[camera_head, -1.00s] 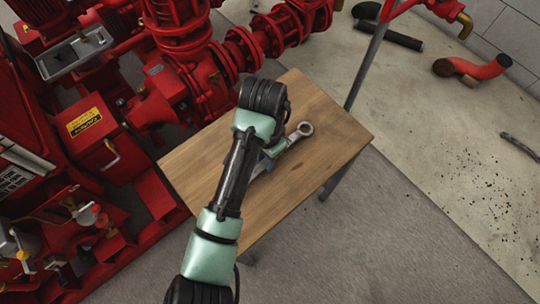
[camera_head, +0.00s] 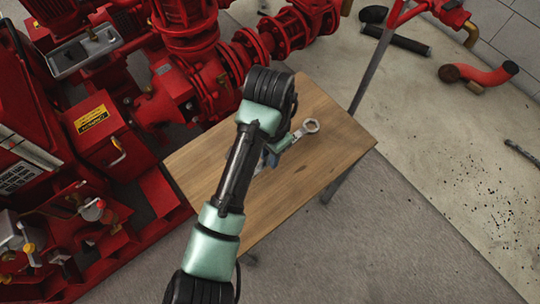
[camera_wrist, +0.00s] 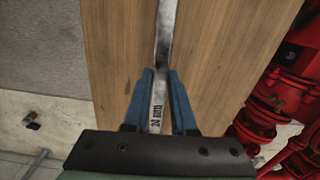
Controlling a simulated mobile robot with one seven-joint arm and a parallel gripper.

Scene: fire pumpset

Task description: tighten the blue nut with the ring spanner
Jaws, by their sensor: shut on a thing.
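The ring spanner (camera_head: 301,133) is a grey metal tool with a ring end. In the head view its ring points to the upper right above the wooden table top. In the wrist view its shank (camera_wrist: 157,112) runs up the picture between the blue fingers of my gripper (camera_wrist: 159,76), which is shut on it. Part of the spanner is hidden behind my arm in the head view. My gripper is mostly hidden there too. I cannot tell how high the spanner is above the table. I cannot make out the blue nut in either view.
The wooden table (camera_head: 215,160) is otherwise bare. Red pump machinery (camera_head: 185,95) stands close along its left and far sides. A grey post (camera_head: 372,65) rises near the table's far right. A red pipe elbow (camera_head: 482,76) lies on the floor, which is open to the right.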

